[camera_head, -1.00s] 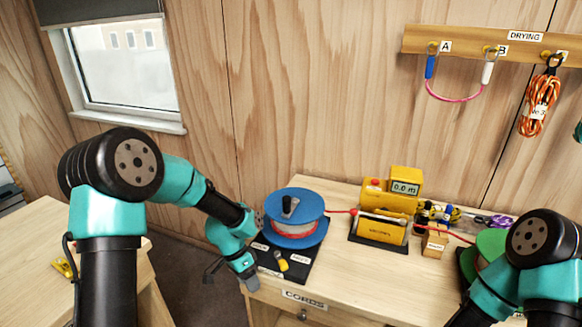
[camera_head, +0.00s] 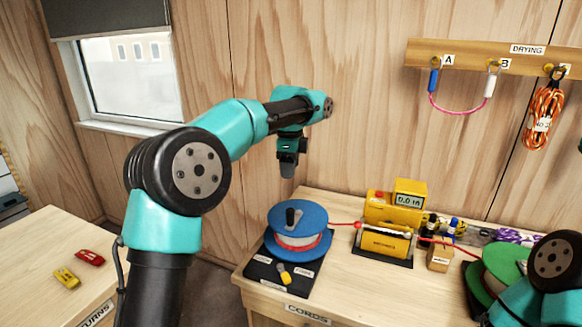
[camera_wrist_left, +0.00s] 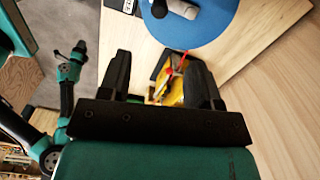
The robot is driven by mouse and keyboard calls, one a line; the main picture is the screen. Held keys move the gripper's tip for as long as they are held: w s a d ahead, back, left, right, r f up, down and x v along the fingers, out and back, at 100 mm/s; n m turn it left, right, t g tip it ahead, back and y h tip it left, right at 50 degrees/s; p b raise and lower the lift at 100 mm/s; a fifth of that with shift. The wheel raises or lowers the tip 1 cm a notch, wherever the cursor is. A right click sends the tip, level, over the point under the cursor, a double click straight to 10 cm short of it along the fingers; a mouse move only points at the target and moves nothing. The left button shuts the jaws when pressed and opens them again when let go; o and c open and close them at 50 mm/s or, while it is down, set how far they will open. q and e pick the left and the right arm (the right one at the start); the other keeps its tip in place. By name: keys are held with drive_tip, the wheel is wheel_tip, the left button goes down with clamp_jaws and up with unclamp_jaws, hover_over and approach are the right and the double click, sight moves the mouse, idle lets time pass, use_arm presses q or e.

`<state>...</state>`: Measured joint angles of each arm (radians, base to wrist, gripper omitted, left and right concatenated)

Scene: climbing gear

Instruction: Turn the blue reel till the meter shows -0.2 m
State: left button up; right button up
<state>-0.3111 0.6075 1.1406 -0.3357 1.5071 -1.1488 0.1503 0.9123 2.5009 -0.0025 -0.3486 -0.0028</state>
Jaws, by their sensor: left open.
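The blue reel (camera_head: 298,217) stands on a black base on the bench, with a black crank handle (camera_head: 291,215) upright on its top and red-white cord wound on it. The yellow meter (camera_head: 409,194) reads 0.0 m. My left gripper (camera_head: 288,172) hangs above the reel, pointing down, open and empty, apart from the handle. In the left wrist view, the blue reel (camera_wrist_left: 200,22) shows at the top, beyond the open fingers (camera_wrist_left: 158,85). My right gripper is not in view; only part of that arm shows at lower right.
A red cord runs from the blue reel through the yellow machine (camera_head: 386,242) to a green reel (camera_head: 507,262). A wooden block (camera_head: 439,257) and small gear lie beside the machine. A drying rail (camera_head: 480,58) hangs on the wall.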

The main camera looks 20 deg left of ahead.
sight(290, 209)
use_arm(q)
drive_tip(key=shift+f, duration=0.1)
wheel_tip(290, 209, down, 17)
drive_tip(key=shift+f, duration=0.2)
idle(0.8)
drive_tip(key=shift+c, duration=0.5)
